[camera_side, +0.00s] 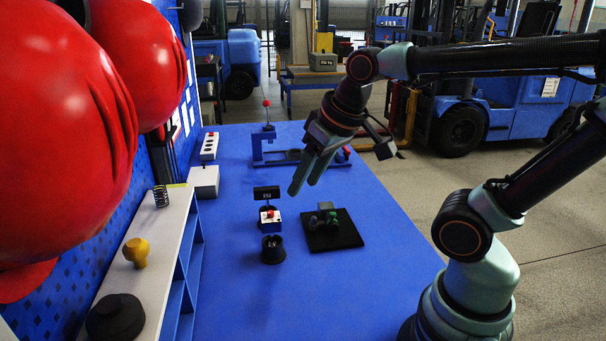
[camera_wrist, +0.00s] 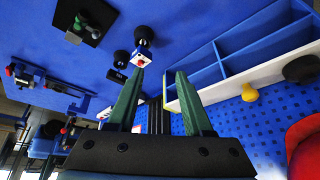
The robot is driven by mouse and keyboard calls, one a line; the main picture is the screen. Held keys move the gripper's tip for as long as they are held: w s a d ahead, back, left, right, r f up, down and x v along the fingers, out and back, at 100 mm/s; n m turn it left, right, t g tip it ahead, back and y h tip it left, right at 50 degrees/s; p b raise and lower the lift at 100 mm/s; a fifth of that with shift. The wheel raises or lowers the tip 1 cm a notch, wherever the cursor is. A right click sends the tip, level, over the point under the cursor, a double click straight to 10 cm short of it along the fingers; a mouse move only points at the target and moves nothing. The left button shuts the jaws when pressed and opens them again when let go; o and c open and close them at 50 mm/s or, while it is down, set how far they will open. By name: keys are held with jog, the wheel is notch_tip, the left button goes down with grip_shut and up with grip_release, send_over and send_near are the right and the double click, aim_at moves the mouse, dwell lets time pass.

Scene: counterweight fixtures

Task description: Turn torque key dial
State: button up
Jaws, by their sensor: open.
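My gripper (camera_side: 303,186) is open and empty, pointing down above the table, behind and right of the box. In the wrist view my gripper's two fingers (camera_wrist: 160,75) are spread apart with nothing between them.
A black cup-like cylinder (camera_side: 273,250) stands in front of the box. A black pad (camera_side: 345,236) with a green fitting lies to its right. A blue fixture (camera_side: 257,150) stands behind. A shelf (camera_side: 150,225) with a spring, yellow knob and black weight lines the left. The table's front is clear.

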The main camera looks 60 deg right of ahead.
jog(key=w+d+r+m+g, duration=0.1)
jog(key=w+d+m+g, duration=0.1)
jog(key=w+m, duration=0.45)
jog(key=m+g, duration=0.3)
jog(key=m, duration=0.5)
send_near(271, 212)
jog(key=shift+n, duration=0.25)
notch_tip(271, 212, down, 8)
jog(key=shift+w+r, duration=0.1)
grip_shut()
